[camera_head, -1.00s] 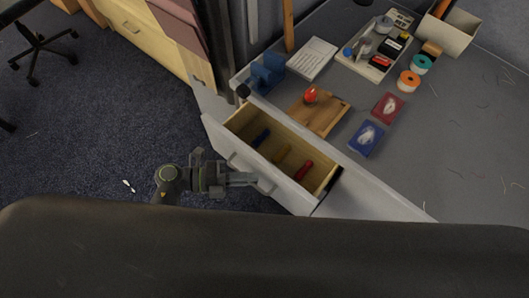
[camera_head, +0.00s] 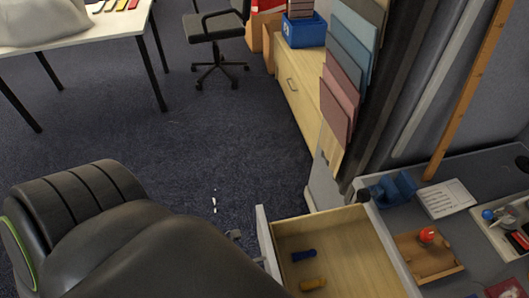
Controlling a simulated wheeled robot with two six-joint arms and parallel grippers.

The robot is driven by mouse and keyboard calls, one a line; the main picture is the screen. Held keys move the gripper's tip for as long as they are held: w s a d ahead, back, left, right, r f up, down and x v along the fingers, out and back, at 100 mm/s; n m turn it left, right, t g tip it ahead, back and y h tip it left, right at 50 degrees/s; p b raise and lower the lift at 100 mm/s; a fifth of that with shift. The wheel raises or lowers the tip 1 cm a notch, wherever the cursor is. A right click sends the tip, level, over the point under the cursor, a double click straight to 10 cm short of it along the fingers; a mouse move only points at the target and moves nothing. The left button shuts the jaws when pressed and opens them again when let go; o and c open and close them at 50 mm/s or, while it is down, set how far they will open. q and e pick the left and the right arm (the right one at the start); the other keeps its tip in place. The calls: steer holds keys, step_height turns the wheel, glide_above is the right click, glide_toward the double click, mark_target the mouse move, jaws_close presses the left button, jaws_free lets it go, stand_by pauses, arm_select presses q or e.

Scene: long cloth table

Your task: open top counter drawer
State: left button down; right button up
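The top counter drawer (camera_head: 335,245) stands wide open, pulled out from the grey counter. Its white front panel (camera_head: 267,245) faces left, and its pale wooden inside shows. Small grey parts of my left gripper (camera_head: 238,236) show just left of the front panel. The rest of that gripper is hidden behind a large black shape, so its fingers and its hold on the handle cannot be seen. My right gripper is not in view.
On the counter are a wooden board (camera_head: 428,256) with a red item, a blue holder (camera_head: 390,190), a white paper (camera_head: 446,198) and a grey tray (camera_head: 510,226). A low wooden cabinet (camera_head: 297,88) and office chair (camera_head: 218,38) stand behind. Blue carpet (camera_head: 200,140) is clear.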

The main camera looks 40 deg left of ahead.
arm_select(q)
steer(key=c, duration=1.5)
jaws_free()
steer(key=shift+a, duration=0.1)
steer(key=shift+s+a+r+b, duration=0.4)
steer(key=shift+a+b, duration=0.1)
steer(key=shift+a, duration=2.3)
steer(key=shift+s+a+r+b, duration=0.45)
steer(key=shift+a+b, duration=0.1)
steer(key=shift+a, duration=2.3)
steer(key=shift+s+a+r+b, duration=0.4)
steer(key=shift+a+b, duration=0.1)
steer(key=shift+a, duration=2.3)
steer(key=shift+f, duration=0.1)
